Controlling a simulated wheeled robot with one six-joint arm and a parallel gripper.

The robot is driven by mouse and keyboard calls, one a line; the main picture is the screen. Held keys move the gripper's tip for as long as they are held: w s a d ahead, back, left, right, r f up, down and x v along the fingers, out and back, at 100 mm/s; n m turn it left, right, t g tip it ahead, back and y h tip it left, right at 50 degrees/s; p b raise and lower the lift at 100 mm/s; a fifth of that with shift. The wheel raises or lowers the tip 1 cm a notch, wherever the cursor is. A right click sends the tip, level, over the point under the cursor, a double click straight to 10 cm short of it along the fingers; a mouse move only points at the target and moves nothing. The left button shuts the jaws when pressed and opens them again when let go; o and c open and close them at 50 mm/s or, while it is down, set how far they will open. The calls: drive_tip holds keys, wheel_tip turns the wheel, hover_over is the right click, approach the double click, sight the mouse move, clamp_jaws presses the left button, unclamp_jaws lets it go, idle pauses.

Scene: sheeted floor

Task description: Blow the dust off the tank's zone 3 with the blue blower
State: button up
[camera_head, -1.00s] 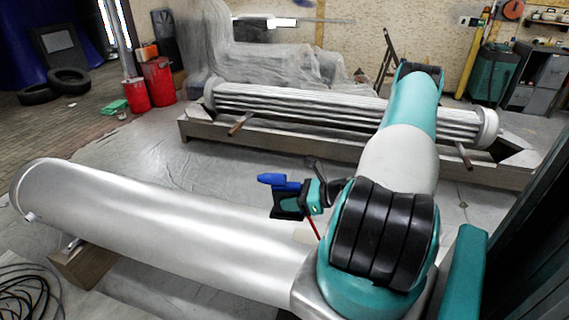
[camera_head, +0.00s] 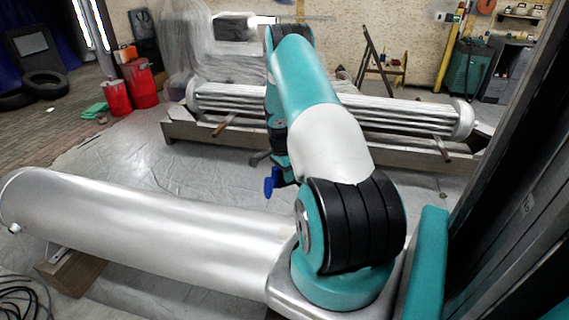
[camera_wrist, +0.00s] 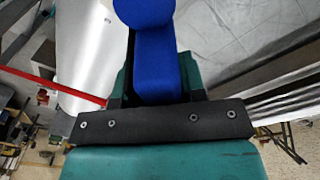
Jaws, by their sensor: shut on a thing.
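The tank is a long silver cylinder (camera_head: 130,220) lying across the front left in the head view, on a wooden block. No zone marks or dust can be made out on it. The blue blower (camera_head: 271,182) shows as a small blue shape beyond the tank's right part, partly hidden by my arm. In the wrist view the blower (camera_wrist: 157,58) sits between the teal fingers of my gripper (camera_wrist: 156,82), which is shut on it. A thin red strip (camera_wrist: 50,85) crosses left of the blower; I cannot tell what it belongs to.
A ribbed tube bundle (camera_head: 390,114) lies on a long wooden stand (camera_head: 200,140) behind the tank. Red cans (camera_head: 139,84), a tyre (camera_head: 45,85) and a ladder (camera_head: 378,62) stand farther back. Sheeted floor (camera_head: 130,155) is clear between tank and stand. Dark panels rise at the right.

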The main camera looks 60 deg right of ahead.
drive_tip(key=shift+w+d+r+g+h, duration=0.3)
drive_tip(key=shift+w+d+r+h, duration=0.15)
drive_tip(key=shift+d+r, duration=0.3)
drive_tip(key=f+b, duration=0.2)
drive_tip(key=f, duration=0.2)
drive_tip(key=shift+a+f+b, duration=0.25)
drive_tip(key=shift+f+b, duration=0.15)
drive_tip(key=s+d, duration=0.3)
drive_tip(key=s, duration=0.7)
drive_tip(key=s+d, duration=0.3)
drive_tip(key=s, duration=0.8)
drive_tip(key=shift+p, duration=0.35)
drive_tip(key=shift+o, duration=0.2)
drive_tip(key=shift+r, duration=0.1)
drive_tip(key=c, duration=0.5)
drive_tip(key=shift+w+a+b, duration=0.65)
drive_tip(key=shift+w+a, duration=0.35)
drive_tip(key=shift+w, duration=2.5)
drive_tip(key=shift+w+a+b, duration=0.6)
drive_tip(key=shift+w+a, duration=0.4)
drive_tip(key=shift+w, duration=2.5)
drive_tip(key=shift+w+a+b, duration=0.65)
drive_tip(key=shift+w+a, duration=0.35)
drive_tip(key=shift+w, duration=2.5)
